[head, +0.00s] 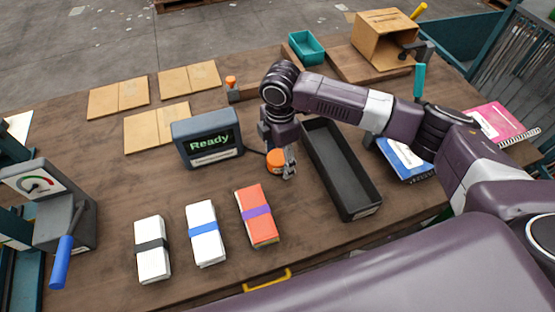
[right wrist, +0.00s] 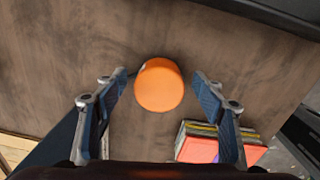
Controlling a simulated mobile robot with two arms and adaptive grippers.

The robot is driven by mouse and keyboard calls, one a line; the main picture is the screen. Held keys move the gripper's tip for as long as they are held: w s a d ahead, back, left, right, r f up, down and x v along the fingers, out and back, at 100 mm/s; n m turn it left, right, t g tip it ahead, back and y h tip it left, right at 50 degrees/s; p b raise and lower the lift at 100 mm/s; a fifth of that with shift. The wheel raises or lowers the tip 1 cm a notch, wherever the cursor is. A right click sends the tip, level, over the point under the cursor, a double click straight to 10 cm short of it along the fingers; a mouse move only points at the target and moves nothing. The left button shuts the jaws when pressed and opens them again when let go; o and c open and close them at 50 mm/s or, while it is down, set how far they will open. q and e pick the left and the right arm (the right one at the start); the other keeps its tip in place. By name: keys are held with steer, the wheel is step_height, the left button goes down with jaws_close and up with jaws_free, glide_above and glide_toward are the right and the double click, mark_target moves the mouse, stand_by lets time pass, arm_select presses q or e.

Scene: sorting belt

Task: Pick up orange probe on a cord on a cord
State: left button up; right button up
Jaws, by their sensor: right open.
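The orange probe (head: 275,160) stands on the brown table, just right of the display box (head: 207,139) that reads "Ready". A dark cord shows beside it. In the right wrist view the probe (right wrist: 159,85) is a round orange top seen from above. My right gripper (head: 284,168) points down at the probe and partly hides it in the head view. In the right wrist view its two fingers (right wrist: 160,95) are open, one on each side of the probe, with gaps on both sides. My left gripper is not in view.
A long black tray (head: 341,168) lies close on the right. Three banded bundles, white (head: 152,249), white with blue (head: 205,233) and orange (head: 257,215), lie in front. A gauge device (head: 46,205) stands at left. Flat cardboard pieces (head: 157,127) lie behind the display.

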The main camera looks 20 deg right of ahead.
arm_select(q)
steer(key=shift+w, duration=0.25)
arm_select(e)
steer(key=shift+f, duration=0.2)
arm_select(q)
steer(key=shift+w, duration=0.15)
arm_select(e)
steer(key=c, duration=1.4)
steer(key=shift+o, duration=0.2)
steer(key=shift+r, duration=0.15)
